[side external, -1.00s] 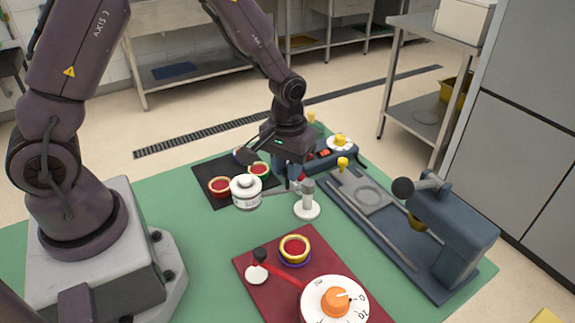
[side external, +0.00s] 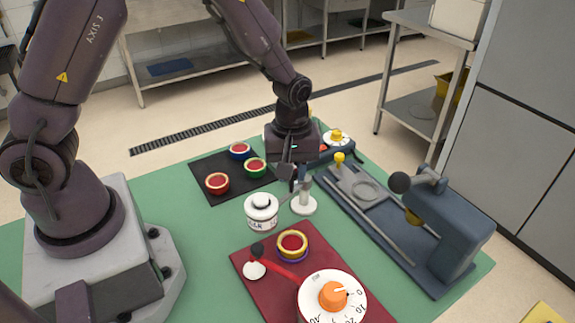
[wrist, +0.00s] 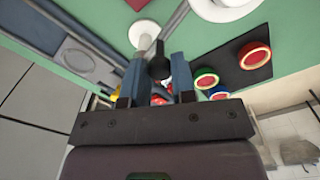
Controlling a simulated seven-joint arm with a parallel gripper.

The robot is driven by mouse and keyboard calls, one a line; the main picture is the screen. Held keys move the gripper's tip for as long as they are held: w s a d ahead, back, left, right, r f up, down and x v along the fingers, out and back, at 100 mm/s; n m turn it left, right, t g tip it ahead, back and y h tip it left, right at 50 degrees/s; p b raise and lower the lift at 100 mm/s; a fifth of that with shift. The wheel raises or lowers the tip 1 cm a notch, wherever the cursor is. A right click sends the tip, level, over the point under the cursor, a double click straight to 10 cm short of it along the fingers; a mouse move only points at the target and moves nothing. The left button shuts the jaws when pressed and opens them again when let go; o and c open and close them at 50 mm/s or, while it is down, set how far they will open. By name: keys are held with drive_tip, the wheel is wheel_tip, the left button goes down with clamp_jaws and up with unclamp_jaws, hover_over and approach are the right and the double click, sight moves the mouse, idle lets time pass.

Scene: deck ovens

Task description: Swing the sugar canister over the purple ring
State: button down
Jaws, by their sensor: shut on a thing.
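My gripper (side external: 288,178) is shut on a dark handle (wrist: 159,66) beside the post.
A black mat (side external: 213,192) at the back left holds red, green and blue-rimmed pots. A white dial with an orange knob (side external: 333,296) and a red lever (side external: 283,272) are at the front. A blue-grey slide machine (side external: 440,235) stands right of the post.

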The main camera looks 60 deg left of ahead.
drive_tip(key=n, duration=0.2)
drive_tip(key=d+n, duration=0.1)
drive_tip(key=w+n, duration=0.1)
drive_tip(key=n, duration=0.1)
drive_tip(key=shift+w+d+n, duration=0.1)
drive_tip(key=shift+d+n, duration=0.2)
drive_tip(key=shift+d, duration=0.1)
idle(0.3)
drive_tip(key=c, duration=0.9)
unclamp_jaws()
drive_tip(key=shift+c, duration=0.2)
wheel_tip(320, 180, up, 13)
